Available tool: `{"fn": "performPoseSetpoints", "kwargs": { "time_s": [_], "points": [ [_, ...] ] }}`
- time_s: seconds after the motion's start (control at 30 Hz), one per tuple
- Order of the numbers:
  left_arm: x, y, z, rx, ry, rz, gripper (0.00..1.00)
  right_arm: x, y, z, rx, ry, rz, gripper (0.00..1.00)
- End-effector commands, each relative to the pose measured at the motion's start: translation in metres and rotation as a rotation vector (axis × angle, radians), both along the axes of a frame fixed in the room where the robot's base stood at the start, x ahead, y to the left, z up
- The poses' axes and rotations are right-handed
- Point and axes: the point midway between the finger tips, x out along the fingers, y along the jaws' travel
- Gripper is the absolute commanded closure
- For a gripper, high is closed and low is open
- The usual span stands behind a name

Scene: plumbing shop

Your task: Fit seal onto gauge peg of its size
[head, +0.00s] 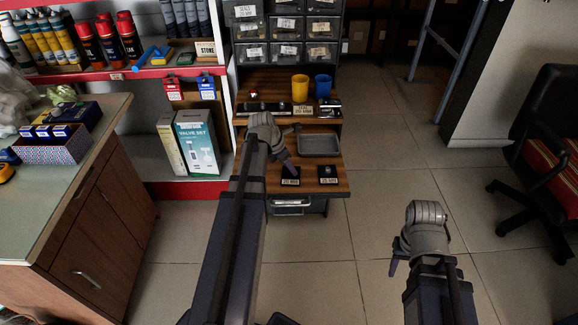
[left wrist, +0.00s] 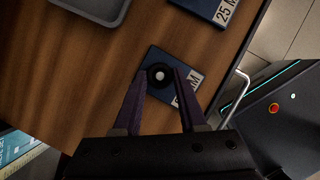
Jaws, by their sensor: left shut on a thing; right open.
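My left gripper (head: 287,168) reaches down over the front shelf of the wooden stand. In the left wrist view its purple fingers (left wrist: 160,75) are shut on a black ring seal (left wrist: 160,86). A pale round peg top (left wrist: 160,72) shows inside the ring's hole. I cannot tell how low the seal sits. Beneath is a dark gauge plate (head: 291,182), its label partly hidden by a finger in the left wrist view. A second dark plate (head: 328,180), labelled "25 M…" in the left wrist view (left wrist: 208,8), lies beside it. My right gripper (head: 397,262) is open above the floor.
A grey tray (head: 319,151) lies behind the plates. Yellow (head: 300,88) and blue (head: 322,86) cups stand on the upper shelf. A wooden cabinet (head: 95,210) is at left, a black chair (head: 548,130) at right. The floor between is clear.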

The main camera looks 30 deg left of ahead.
Motion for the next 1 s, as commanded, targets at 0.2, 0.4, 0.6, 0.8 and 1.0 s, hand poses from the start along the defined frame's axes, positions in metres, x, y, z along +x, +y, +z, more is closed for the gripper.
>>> {"fn": "performPoseSetpoints", "kwargs": {
  "time_s": [0.2, 0.4, 0.6, 0.8, 1.0],
  "points": [
    [0.000, 0.000, -0.001, 0.000, 0.000, 0.000, 0.47, 0.000, 0.000, -0.002, 0.000, 0.000, 0.000, 0.50],
    [0.000, 0.000, -0.001, 0.000, 0.000, 0.000, 0.47, 0.000, 0.000, -0.002, 0.000, 0.000, 0.000, 0.50],
    [-0.002, 0.001, 0.004, 0.000, 0.000, 0.000, 0.47, 0.000, 0.000, 0.004, -0.002, -0.001, 0.000, 0.50],
    [-0.007, 0.003, 0.019, 0.000, 0.000, 0.000, 0.47, 0.000, 0.000, 0.019, -0.001, 0.000, 0.000, 0.50],
    [-0.012, 0.006, 0.033, 0.000, 0.000, 0.001, 0.47, 0.000, 0.000, 0.033, 0.000, 0.000, 0.000, 0.50]
  ]
}}
